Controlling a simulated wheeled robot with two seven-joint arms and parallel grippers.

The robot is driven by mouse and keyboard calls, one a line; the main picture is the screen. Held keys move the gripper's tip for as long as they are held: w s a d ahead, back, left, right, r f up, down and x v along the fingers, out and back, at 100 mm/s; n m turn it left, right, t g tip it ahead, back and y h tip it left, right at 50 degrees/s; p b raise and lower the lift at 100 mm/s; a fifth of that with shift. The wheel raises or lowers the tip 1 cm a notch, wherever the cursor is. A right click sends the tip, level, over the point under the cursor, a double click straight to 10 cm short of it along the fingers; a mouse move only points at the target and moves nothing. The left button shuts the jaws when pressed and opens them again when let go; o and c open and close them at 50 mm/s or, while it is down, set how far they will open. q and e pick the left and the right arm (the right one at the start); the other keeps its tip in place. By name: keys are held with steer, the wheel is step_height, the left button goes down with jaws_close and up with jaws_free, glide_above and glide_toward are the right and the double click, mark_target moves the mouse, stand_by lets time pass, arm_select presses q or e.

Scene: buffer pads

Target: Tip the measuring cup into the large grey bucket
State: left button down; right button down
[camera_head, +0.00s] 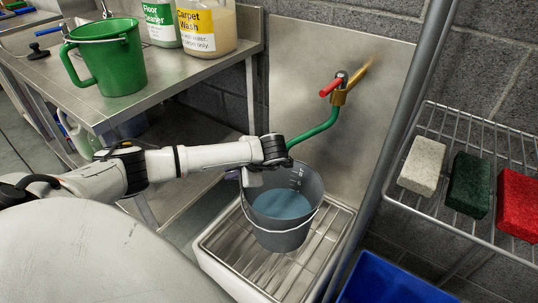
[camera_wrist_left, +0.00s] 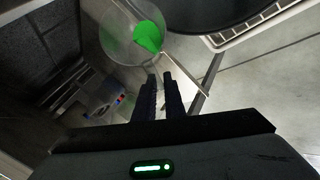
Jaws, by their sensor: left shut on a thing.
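The large grey bucket (camera_head: 283,240) stands on the grated sink and holds bluish water. In the left wrist view its dark side and rim (camera_wrist_left: 215,12) show at the top. The clear measuring cup (camera_wrist_left: 113,45) with bright green liquid is in the left wrist view, just left of the bucket. My left gripper (camera_wrist_left: 160,80) is shut on the cup at its near side. In the head view my left forearm and wrist reach to the bucket's left rim, and the cup is hidden behind them. My right gripper is not in view.
A red-handled tap with a green hose (camera_head: 318,130) is behind the bucket. A green jug (camera_head: 108,60) and cleaner bottles (camera_head: 205,28) stand on the left counter. A wire rack (camera_head: 465,130) with sponges is at right, above a blue bin (camera_head: 390,285).

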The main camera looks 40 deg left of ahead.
arm_select(q)
steer(key=shift+w+d+f+y+b, duration=0.1)
steer(key=shift+d+f+y+b, duration=0.1)
steer(key=shift+y+b, duration=0.15)
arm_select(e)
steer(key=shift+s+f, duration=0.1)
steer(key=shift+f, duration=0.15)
arm_select(q)
steer(key=shift+d+f+g+y+b, duration=0.15)
steer(key=shift+g+y+b, duration=0.2)
steer(key=shift+y, duration=0.2)
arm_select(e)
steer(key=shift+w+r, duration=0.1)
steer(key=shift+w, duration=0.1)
arm_select(q)
steer(key=shift+w+d+f+y+b, duration=0.15)
steer(key=shift+d+y+b, duration=0.1)
steer(key=shift+y+b, duration=0.35)
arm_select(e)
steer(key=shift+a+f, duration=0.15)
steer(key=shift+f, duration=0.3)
arm_select(q)
steer(key=shift+w+d+r+b, duration=0.1)
steer(key=shift+d+r+b, duration=0.1)
steer(key=shift+d+b, duration=0.1)
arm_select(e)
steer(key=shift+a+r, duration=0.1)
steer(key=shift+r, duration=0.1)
